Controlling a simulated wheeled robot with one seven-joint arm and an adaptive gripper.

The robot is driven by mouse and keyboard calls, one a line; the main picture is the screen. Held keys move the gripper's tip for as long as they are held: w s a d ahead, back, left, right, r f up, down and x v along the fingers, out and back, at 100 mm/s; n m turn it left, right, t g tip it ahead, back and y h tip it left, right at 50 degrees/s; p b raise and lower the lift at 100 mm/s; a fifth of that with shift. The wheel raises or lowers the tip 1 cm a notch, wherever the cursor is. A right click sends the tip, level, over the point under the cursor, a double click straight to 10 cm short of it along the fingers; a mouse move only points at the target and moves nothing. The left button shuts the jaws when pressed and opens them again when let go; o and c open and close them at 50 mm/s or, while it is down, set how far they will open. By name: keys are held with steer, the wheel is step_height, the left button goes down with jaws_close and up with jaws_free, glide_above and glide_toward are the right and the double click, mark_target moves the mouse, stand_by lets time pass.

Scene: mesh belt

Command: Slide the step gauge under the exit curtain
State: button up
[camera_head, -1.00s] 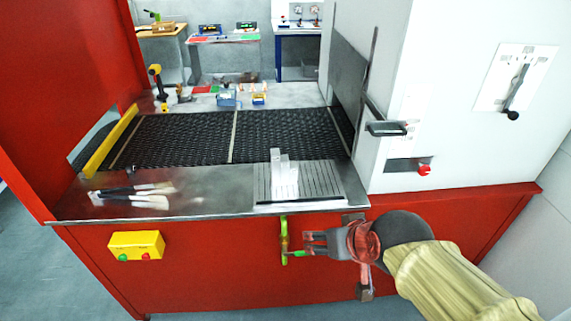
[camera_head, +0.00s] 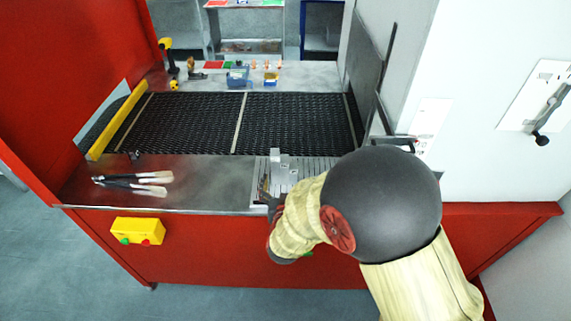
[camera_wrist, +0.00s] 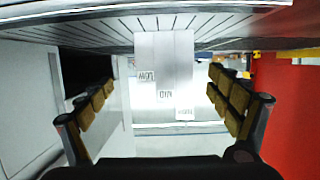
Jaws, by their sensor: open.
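The step gauge (camera_head: 279,172) is a pale grey stepped block standing on the slotted plate at the belt's near side. In the wrist view the gauge (camera_wrist: 163,50) hangs inverted from the top, with LOW, MID and a third label on its steps. My gripper (camera_head: 268,199) is at the plate's front edge, partly hidden by my arm. In the wrist view my gripper (camera_wrist: 161,86) is open, its padded fingers to either side of the gauge and apart from it. A grey upright panel (camera_head: 370,62) stands at the belt's right end; I cannot tell whether it is the exit curtain.
The black mesh belt (camera_head: 190,122) runs behind the metal ledge. A yellow button box (camera_head: 138,231) is on the red front. A lever handle (camera_head: 395,141) sticks out beside the white cabinet (camera_head: 480,150). The belt surface is clear.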

mark_target(284, 172)
steer(key=x, duration=0.2)
steer(key=b+x, duration=0.1)
steer(key=x, duration=0.2)
steer(key=a+x, duration=0.1)
steer(key=x, duration=0.1)
steer(key=shift+w, duration=0.25)
steer(key=c, duration=1.7)
steer(key=shift+r, duration=0.15)
steer(key=shift+c, duration=0.3)
